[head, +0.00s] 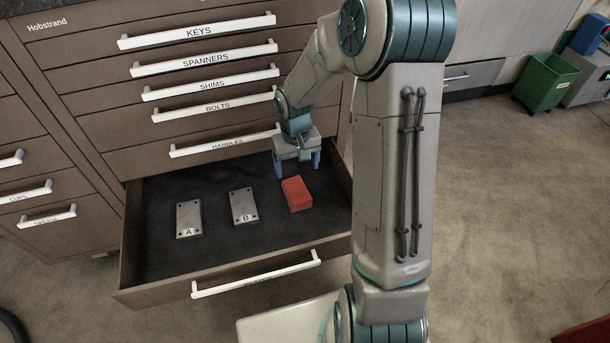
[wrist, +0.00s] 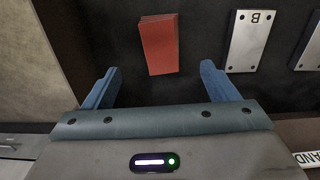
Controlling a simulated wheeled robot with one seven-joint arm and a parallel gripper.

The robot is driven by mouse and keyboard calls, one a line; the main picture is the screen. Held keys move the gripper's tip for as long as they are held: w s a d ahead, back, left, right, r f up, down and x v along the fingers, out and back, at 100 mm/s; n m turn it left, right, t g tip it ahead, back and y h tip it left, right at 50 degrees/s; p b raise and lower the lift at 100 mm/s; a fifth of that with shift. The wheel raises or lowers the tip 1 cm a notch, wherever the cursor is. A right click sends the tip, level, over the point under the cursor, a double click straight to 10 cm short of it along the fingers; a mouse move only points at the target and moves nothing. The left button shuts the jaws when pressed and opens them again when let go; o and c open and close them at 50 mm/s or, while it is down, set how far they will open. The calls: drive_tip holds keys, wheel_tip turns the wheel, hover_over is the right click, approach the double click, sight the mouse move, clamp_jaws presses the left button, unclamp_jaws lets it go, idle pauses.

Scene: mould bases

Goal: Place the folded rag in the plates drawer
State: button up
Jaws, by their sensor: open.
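The folded rag (head: 296,194) is a red, layered block lying on the dark floor of the open bottom drawer (head: 160,257), at its right side, beside plate B (head: 243,206). Plate A (head: 188,219) lies further left. Both plates are grey metal with corner holes. My gripper (head: 298,164) is open and empty over the back right of the drawer, just behind the rag. In the wrist view the rag (wrist: 158,45) lies ahead of the two blue fingers (wrist: 158,78), roughly between their lines and apart from them. The label on the open drawer's handle is too small to read.
Closed drawers labelled KEYS, SPANNERS, SHIMS, BOLTS and HANDLES rise above the open drawer; the HANDLES drawer front (head: 135,160) is close to my gripper. A green bin (head: 545,82) stands far right. The drawer floor in front of the plates is clear.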

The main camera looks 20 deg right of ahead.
drive_tip(key=s+r, duration=0.7)
drive_tip(key=s, duration=0.3)
drive_tip(key=s+r+t, duration=0.1)
drive_tip(key=s+r, duration=0.6)
drive_tip(key=s, duration=0.3)
drive_tip(key=shift+a+r, duration=0.2)
drive_tip(key=shift+a, duration=0.1)
